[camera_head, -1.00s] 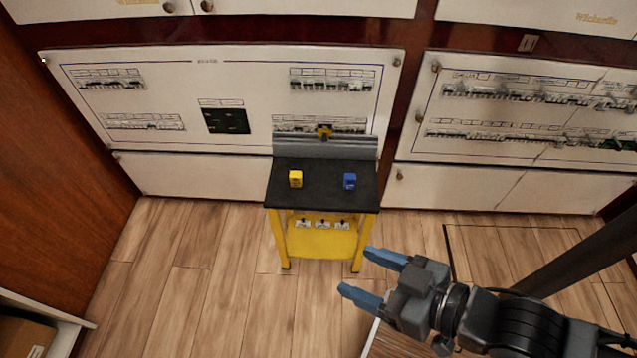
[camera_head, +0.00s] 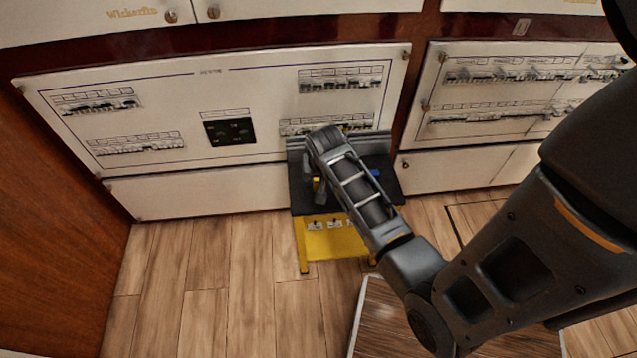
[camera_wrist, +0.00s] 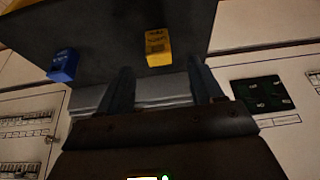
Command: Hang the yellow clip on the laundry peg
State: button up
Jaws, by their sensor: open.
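The yellow clip (camera_wrist: 158,47) stands on the black top of a small yellow stand. In the head view a small yellow patch of it (camera_head: 316,184) shows beside my arm. My gripper (camera_wrist: 161,68) is open and empty above the stand, its fingers either side of the clip's line. The clip is at or just beyond the fingertips; I cannot tell how deep. Several small white-backed pegs (camera_head: 333,223) sit on the stand's front below the top; their labels are too small to read, so I cannot tell which is laundry.
A blue clip (camera_wrist: 63,65) stands on the same top, beside the yellow one; it shows in the head view (camera_head: 374,173). A grey rail (camera_head: 296,147) runs along the stand's back. White breaker panels (camera_head: 200,75) line the wall behind. The wooden floor (camera_head: 220,270) left of the stand is clear.

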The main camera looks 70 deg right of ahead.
jog(key=shift+d+f, duration=0.75)
jog(key=shift+f, duration=0.2)
jog(key=x, duration=0.3)
jog(key=b+x, duration=0.1)
jog(key=x, duration=0.1)
jog(key=shift+w+f, duration=0.25)
jog(key=shift+f, duration=0.1)
jog(key=c, duration=1)
